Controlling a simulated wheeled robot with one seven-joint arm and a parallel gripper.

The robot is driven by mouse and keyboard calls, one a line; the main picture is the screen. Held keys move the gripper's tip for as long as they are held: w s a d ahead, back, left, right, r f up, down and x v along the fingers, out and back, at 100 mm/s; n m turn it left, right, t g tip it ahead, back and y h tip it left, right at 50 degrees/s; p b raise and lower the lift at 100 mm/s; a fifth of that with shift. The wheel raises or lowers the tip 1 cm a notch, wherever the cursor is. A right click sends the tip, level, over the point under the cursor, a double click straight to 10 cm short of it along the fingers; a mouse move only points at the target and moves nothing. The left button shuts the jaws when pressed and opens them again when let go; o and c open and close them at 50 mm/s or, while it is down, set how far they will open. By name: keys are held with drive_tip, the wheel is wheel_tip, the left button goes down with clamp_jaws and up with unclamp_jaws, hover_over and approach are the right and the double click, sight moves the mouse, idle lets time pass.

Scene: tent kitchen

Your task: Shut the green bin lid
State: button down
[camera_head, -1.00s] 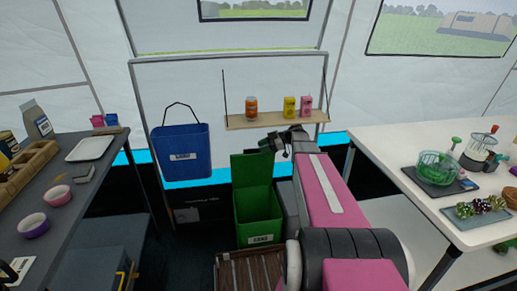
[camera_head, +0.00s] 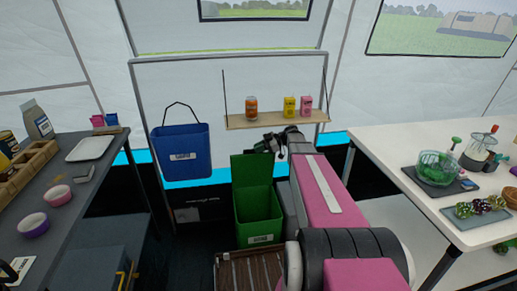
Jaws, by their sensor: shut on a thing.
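The green bin (camera_head: 258,219) stands on the floor in the middle of the view, with a pale label on its front. Its green lid (camera_head: 251,170) is raised upright at the back, so the bin is open. My gripper (camera_head: 264,146) is at the lid's upper right corner, at the end of my pink arm that reaches in from the lower right. It is shut at the lid's top edge; the fingertips are small and dark, so the exact contact is hard to see.
A blue bin (camera_head: 182,151) hangs on the back panel to the left. A wooden shelf (camera_head: 250,122) with small packs hangs above the green bin. A dark counter (camera_head: 75,192) is on the left and a white table (camera_head: 395,152) on the right. A slatted brown crate (camera_head: 245,270) is in front of the bin.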

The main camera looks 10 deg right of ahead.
drive_tip(key=s+f+n, duration=0.1)
drive_tip(key=s+f, duration=0.4)
drive_tip(key=s, duration=0.8)
drive_tip(key=s+f, duration=0.9)
drive_tip(key=f, duration=0.3)
drive_tip(key=shift+f, duration=0.4)
drive_tip(key=c, duration=1.3)
unclamp_jaws()
drive_tip(key=shift+o, duration=0.2)
drive_tip(key=v, duration=1)
drive_tip(key=shift+s+d, duration=0.2)
drive_tip(key=shift+d, duration=0.15)
drive_tip(key=shift+r, duration=0.15)
